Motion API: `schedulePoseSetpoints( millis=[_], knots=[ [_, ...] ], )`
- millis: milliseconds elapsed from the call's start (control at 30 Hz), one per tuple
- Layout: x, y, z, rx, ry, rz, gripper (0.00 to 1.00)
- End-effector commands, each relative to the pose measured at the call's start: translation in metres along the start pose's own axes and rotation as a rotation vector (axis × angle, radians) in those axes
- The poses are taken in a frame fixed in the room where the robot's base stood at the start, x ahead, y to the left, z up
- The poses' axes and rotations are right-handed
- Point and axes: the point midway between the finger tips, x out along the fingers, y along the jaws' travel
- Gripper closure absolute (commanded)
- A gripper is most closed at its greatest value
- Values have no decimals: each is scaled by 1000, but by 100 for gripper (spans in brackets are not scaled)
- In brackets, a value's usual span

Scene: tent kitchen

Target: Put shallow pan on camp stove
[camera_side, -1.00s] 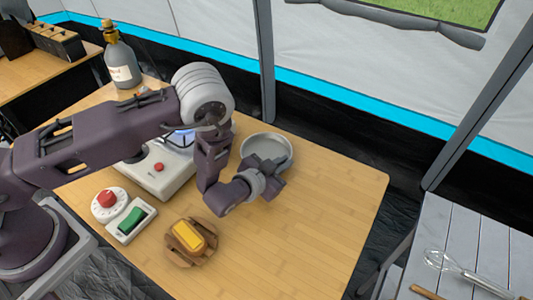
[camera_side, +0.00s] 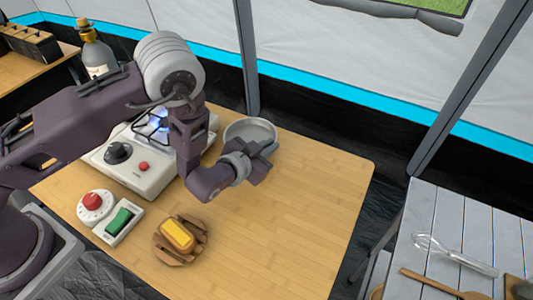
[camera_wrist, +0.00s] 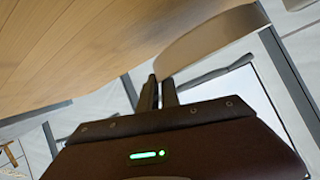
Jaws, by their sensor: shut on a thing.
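The shallow pan (camera_side: 252,129) is a round grey metal pan at the back of the wooden table. My gripper (camera_side: 264,149) is shut on its near side. In the wrist view, my two fingers (camera_wrist: 160,92) are together at the pan's pale curved wall (camera_wrist: 205,40). I cannot tell whether the pan touches the table or hangs just above it. The camp stove (camera_side: 150,178) is white, with a black knob and a red button. It stands left of the pan, and a blue flame burns at its burner, partly hidden by my arm.
A wooden board (camera_side: 190,247) with a yellow block sits in front. A red-knobbed dial (camera_side: 92,205) and a green switch (camera_side: 119,221) lie at the front left. A bottle (camera_side: 96,55) stands behind the stove. The table's right side is clear. A whisk (camera_side: 455,257) lies on a separate grey table.

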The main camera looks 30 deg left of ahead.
Motion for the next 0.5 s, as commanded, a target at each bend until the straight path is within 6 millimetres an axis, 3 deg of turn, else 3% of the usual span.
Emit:
schedulePoseSetpoints(
  millis=[100,200,400,500],
  knots=[
    [-12,-8,-31,-2,7,0,100],
    [-18,-12,-47,-2,6,0,100],
    [-22,-17,-56,0,3,1,100],
    [-18,-36,-58,4,6,20,100]
  ],
)
